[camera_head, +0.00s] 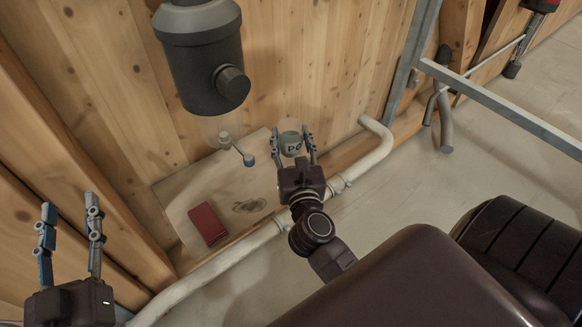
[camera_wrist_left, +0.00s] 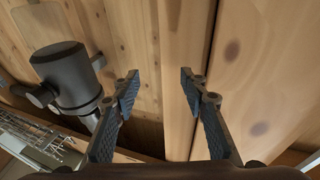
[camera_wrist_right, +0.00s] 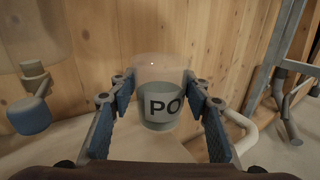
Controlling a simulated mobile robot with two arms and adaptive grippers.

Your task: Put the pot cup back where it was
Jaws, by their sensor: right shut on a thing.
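The pot cup (camera_head: 291,144) is a small clear cup with a grey lower part and a label reading "PO". My right gripper (camera_head: 293,147) is shut on it near the wooden wall, above the far right end of a low shelf. In the right wrist view the cup (camera_wrist_right: 160,100) stands upright between both fingers. Whether its base touches the shelf I cannot tell. My left gripper (camera_head: 68,222) is open and empty at the lower left; in the left wrist view its fingers (camera_wrist_left: 158,88) are spread before the wooden wall.
A dark grey feed mixer (camera_head: 200,60) hangs on the wall above, with a blue-knobbed lever (camera_head: 248,160) below it. A dark red book-like box (camera_head: 208,224) lies on the shelf (camera_head: 190,187). A white pipe (camera_head: 215,262) runs along the shelf's front. A metal frame (camera_head: 500,105) stands right.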

